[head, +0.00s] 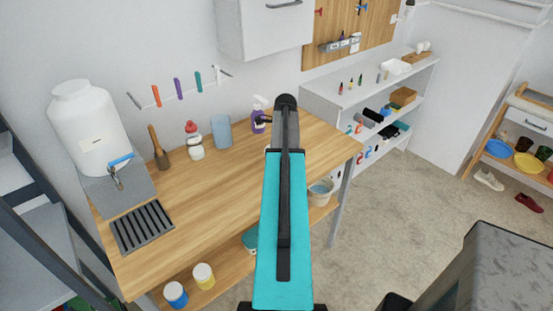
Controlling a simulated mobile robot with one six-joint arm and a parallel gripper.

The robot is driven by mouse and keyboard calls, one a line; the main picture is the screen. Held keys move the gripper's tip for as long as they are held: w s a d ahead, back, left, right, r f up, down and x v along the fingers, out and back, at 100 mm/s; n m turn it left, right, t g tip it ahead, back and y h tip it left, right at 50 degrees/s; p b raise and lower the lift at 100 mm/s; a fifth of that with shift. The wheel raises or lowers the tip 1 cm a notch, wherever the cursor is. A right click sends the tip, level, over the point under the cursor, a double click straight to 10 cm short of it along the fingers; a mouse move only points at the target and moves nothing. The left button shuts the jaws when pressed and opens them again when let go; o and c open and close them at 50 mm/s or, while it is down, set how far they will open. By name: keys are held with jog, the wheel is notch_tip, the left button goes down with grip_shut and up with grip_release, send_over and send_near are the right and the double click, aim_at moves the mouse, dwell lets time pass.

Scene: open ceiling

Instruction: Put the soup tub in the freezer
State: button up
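I cannot make out a thing that is surely the soup tub. No freezer is recognisable in the head view. My arm, with a teal link, rises through the middle of the picture and hides part of the bench. My gripper does not show.
The wooden bench (230,190) carries a large white container (88,125) with a tap, a dark grate (142,228), bottles and a blue cup (221,132). A white shelf unit (345,98) stands behind. Open floor (400,210) lies to the right.

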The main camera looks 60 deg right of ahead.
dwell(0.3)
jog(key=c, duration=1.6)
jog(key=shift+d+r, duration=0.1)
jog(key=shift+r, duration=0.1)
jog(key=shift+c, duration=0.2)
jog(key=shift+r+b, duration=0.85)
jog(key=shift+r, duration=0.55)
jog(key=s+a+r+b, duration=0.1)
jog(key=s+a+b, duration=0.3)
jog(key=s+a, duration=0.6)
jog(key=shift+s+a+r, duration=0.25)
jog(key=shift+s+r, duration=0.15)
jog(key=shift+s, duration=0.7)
